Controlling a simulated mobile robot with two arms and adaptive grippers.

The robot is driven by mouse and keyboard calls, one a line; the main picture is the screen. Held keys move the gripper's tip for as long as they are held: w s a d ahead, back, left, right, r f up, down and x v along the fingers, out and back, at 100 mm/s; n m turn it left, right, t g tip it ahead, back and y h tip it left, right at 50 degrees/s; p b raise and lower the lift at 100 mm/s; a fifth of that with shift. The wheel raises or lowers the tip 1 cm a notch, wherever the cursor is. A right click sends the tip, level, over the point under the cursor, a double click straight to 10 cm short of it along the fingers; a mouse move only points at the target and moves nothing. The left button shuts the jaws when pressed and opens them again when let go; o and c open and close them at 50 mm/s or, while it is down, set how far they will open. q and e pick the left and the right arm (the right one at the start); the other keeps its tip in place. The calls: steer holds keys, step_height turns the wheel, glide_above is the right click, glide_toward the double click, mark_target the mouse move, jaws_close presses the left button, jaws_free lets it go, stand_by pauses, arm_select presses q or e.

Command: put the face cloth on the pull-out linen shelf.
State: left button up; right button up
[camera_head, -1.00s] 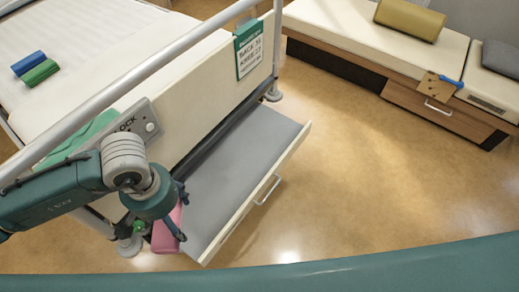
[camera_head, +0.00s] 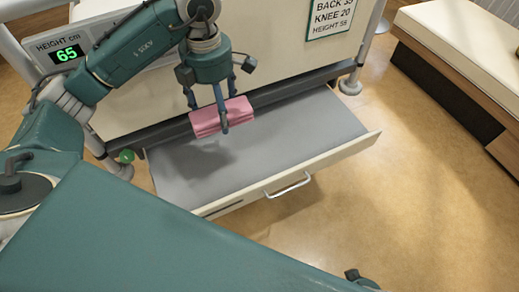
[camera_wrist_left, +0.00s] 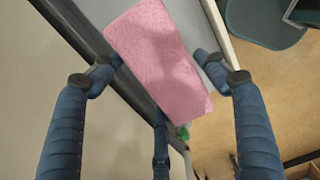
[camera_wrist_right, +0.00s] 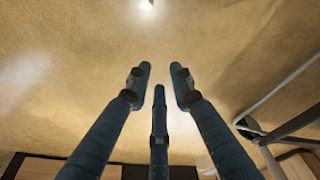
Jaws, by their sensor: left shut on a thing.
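The face cloth is a folded pink bundle (camera_head: 241,109); it also shows in the left wrist view (camera_wrist_left: 160,60). My left gripper (camera_head: 215,106) is shut on it from above, one finger across its front. The cloth is above the back part of the pull-out linen shelf (camera_head: 290,140), a grey surface with a pale front and a metal handle. A shadow lies on the shelf below it, and the cloth looks raised off the surface. My right gripper (camera_wrist_right: 161,75) is empty, its fingertips apart, over bare floor.
The bed's end panel with a green height display (camera_head: 67,54) and a printed sign (camera_head: 331,17) rises behind the shelf. A bench (camera_head: 470,60) stands at the right. The shelf surface is otherwise clear, with open floor in front.

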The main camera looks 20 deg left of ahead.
arm_select(q)
steer(key=b, duration=0.3)
glide_above(227, 160)
steer(key=shift+n, duration=0.3)
step_height(227, 160, down, 15)
steer(key=shift+f, duration=0.2)
step_height(227, 160, down, 5)
steer(key=shift+r, duration=0.2)
steer(key=shift+w, duration=0.1)
arm_select(e)
step_height(227, 160, up, 12)
steer(key=w, duration=0.2)
steer(key=shift+t, duration=0.4)
steer(key=shift+r, duration=0.15)
arm_select(q)
steer(key=o, duration=0.9)
steer(key=shift+c, duration=0.2)
steer(key=shift+o, duration=1.2)
arm_select(e)
steer(key=shift+s+r, duration=0.1)
steer(key=shift+r, duration=0.05)
steer(key=shift+r, duration=0.1)
